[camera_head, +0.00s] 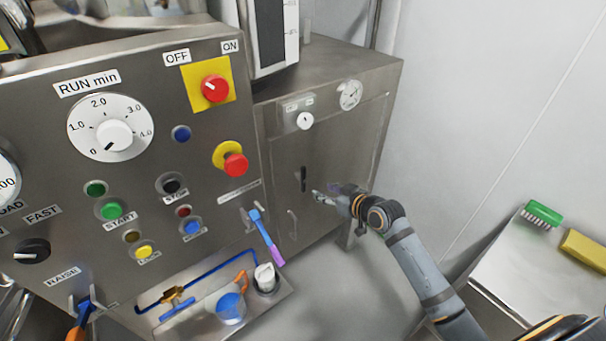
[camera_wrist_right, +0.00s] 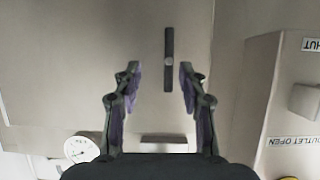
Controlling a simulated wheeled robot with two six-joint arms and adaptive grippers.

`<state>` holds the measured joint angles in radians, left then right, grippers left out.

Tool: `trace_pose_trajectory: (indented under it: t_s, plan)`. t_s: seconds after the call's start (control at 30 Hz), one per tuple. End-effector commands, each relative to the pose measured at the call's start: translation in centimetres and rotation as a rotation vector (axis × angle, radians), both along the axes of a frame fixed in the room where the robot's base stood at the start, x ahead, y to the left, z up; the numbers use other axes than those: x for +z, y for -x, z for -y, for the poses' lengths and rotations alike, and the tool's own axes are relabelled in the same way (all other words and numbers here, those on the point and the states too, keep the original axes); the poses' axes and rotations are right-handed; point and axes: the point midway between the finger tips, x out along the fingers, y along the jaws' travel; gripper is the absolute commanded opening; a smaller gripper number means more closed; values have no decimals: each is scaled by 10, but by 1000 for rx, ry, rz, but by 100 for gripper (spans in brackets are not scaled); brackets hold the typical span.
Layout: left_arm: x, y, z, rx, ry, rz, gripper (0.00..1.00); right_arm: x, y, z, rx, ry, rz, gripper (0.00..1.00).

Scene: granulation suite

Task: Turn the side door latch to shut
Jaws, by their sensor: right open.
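The side door latch is a dark upright bar (camera_head: 303,179) on the grey steel door of the cabinet in the middle of the head view. In the right wrist view the latch (camera_wrist_right: 169,45) is a thin dark bar with a round pivot, standing straight up and down in the picture. My right gripper (camera_head: 322,194) is just right of and below the latch in the head view. In the right wrist view its fingers (camera_wrist_right: 160,72) are spread and empty, with the latch seen in the gap, beyond the tips. I see no contact. My left gripper is not in view.
The control panel (camera_head: 60,180) with knobs and buttons stands left of the door. A blue-and-purple handle (camera_head: 266,238) sticks out near the door's lower left.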

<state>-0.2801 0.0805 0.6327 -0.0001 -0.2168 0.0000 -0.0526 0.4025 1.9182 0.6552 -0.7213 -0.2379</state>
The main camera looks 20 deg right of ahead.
Motion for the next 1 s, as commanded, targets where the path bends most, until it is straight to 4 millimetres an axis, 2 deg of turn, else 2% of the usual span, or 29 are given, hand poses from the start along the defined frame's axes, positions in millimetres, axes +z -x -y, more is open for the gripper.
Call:
trace_pose_trajectory:
  t_s: [0.03,0.1,0.2,0.37,0.73,1.0]
  plan:
    - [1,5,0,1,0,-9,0,18,1,-6,22,2,23,42]
    - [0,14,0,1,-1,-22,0,30,2,-12,41,-1,40,42]
    - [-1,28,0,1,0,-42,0,34,2,-14,47,0,45,42]
    - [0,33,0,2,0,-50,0,29,-11,-17,42,-5,46,42]
    - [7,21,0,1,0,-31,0,0,-75,-41,42,-3,44,42]
    - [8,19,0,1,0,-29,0,-8,-89,-46,43,0,43,42]
